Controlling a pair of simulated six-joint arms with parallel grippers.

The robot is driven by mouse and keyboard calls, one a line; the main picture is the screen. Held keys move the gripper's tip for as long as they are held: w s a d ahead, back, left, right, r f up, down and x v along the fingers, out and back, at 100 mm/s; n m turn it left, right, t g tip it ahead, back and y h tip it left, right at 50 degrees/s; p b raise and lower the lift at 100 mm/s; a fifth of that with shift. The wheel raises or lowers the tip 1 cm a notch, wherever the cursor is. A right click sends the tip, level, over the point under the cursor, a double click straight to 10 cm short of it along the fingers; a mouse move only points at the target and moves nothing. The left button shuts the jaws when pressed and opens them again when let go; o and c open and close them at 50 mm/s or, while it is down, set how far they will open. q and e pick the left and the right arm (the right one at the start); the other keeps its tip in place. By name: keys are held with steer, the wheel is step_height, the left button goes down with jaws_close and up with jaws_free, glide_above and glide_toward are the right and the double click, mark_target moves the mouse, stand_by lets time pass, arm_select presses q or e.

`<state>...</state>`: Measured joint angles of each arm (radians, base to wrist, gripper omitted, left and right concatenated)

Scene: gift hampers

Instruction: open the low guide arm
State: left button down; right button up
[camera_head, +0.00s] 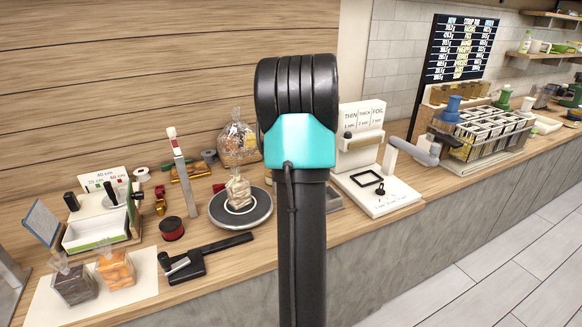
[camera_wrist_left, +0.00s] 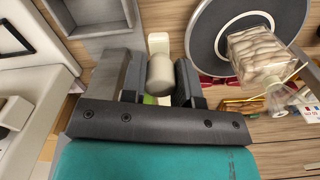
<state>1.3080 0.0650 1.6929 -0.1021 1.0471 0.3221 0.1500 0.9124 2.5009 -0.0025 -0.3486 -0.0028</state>
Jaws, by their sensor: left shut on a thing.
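In the left wrist view my left gripper (camera_wrist_left: 162,80) is shut on a pale, rounded knob (camera_wrist_left: 160,73), with one finger on each side. A small white piece (camera_wrist_left: 158,42) shows just beyond the knob, and a bit of green lies under it. Whether the knob belongs to the low guide arm I cannot tell. In the head view my black and teal arm (camera_head: 300,145) stands in the middle and hides the gripper and the knob. My right gripper is in neither view.
A turntable (camera_head: 223,219) with a filled bag (camera_head: 238,190) is beside the gripper. A sealer (camera_head: 400,201) stands right of my arm, with a grey tray (camera_wrist_left: 94,19) nearby. A black long-armed tool (camera_head: 222,246) and two filled bags (camera_head: 75,285) are at front left.

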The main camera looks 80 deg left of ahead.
arm_select(q)
steer(key=c, duration=0.9)
jaws_free()
steer(key=shift+o, duration=0.2)
steer(key=shift+r, duration=0.1)
step_height(320, 180, up, 17)
steer(key=shift+r, duration=0.15)
